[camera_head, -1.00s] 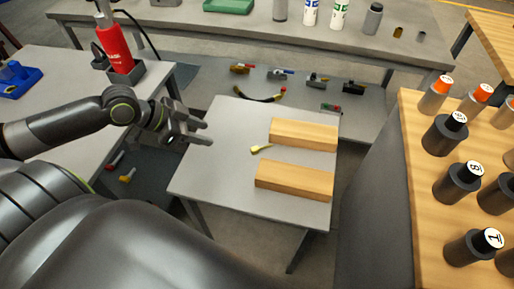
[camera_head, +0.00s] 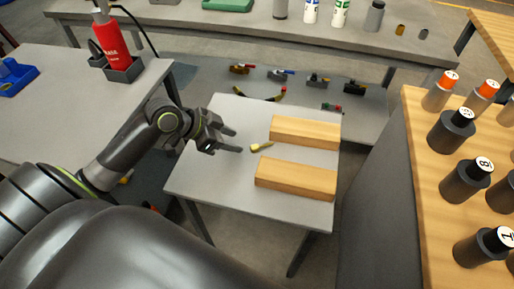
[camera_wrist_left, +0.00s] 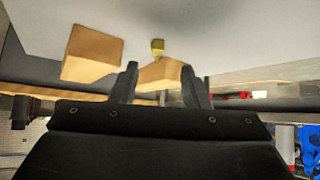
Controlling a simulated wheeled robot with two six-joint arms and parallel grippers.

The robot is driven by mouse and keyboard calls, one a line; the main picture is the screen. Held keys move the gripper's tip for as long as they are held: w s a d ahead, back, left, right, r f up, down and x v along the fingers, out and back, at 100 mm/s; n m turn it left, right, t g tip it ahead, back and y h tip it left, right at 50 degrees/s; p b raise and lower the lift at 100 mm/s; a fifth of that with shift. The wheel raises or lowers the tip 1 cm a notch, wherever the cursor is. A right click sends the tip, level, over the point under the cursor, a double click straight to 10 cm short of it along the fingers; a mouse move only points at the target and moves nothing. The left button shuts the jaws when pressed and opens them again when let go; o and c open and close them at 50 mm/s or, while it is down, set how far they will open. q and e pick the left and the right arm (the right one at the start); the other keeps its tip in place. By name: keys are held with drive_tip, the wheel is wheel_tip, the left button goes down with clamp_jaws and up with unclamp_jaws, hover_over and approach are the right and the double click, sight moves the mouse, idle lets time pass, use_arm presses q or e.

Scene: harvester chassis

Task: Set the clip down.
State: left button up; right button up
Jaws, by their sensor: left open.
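A small yellow clip (camera_head: 262,147) lies on the small grey table (camera_head: 215,178), near the left end of the gap between two wooden blocks. It also shows in the left wrist view (camera_wrist_left: 158,46), beyond my fingers and apart from them. My left gripper (camera_head: 238,142) is open and empty over the table, just left of the clip. Its two fingers point toward the clip in the left wrist view (camera_wrist_left: 165,82). My right gripper is not in view.
The far wooden block (camera_head: 305,133) and the near wooden block (camera_head: 296,179) flank the clip's right side. A wooden bench (camera_head: 418,150) with several dark, numbered cylinders stands at the right. The small table's left part is bare.

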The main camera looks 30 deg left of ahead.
sight(254, 146)
use_arm(q)
drive_tip(key=shift+d+r+b+x, duration=0.1)
drive_tip(key=shift+b+x, duration=0.05)
drive_tip(key=shift+x, duration=1.6)
drive_tip(key=shift+d+r+b+x, duration=0.1)
drive_tip(key=shift+d+b+x, duration=0.05)
drive_tip(key=shift+x, duration=1.6)
drive_tip(key=shift+w, duration=0.1)
clamp_jaws()
